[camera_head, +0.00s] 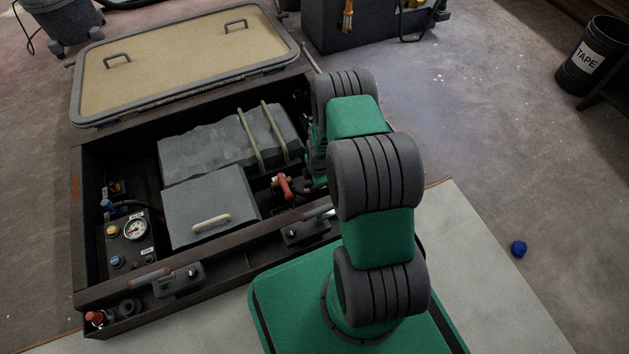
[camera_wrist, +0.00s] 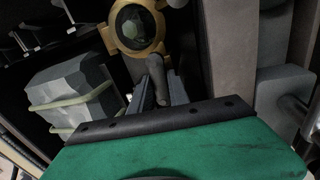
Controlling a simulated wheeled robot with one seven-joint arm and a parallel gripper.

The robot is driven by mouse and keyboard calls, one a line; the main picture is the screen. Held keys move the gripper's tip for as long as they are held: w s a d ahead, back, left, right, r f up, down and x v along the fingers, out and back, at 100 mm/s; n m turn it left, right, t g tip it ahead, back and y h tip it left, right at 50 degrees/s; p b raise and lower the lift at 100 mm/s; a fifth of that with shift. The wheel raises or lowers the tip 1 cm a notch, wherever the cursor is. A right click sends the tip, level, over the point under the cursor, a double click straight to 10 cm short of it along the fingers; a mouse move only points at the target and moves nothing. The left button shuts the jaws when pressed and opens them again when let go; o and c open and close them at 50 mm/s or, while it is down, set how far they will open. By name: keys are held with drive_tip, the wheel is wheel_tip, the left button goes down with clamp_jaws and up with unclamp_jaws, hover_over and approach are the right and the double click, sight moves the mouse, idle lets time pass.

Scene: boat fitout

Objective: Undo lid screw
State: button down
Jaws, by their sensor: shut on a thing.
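In the wrist view, my gripper (camera_wrist: 160,88) is shut on a narrow dark grey piece with a rounded top, which I take to be the lid screw (camera_wrist: 156,70). Its lower part is hidden between the fingers. In the head view, my arm reaches into the right end of the open dark locker (camera_head: 205,292) and hides the lid screw and my fingertips.
A red-handled valve (camera_head: 285,187) sits close left of my arm. Grey boxes, one with a pale handle (camera_head: 211,223), and a gauge panel (camera_head: 135,230) fill the locker. The tan hatch lid (camera_head: 185,62) lies open behind.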

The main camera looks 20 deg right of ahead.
drive_tip(key=shift+n, duration=0.5)
drive_tip(key=c, duration=1.3)
unclamp_jaws()
drive_tip(key=shift+o, duration=0.2)
wheel_tip(320, 180, up, 8)
drive_tip(key=s+p, duration=0.1)
drive_tip(key=p, duration=0.2)
drive_tip(key=shift+s+f+p, duration=0.2)
drive_tip(key=shift+s+p, duration=0.05)
drive_tip(key=shift+p, duration=0.05)
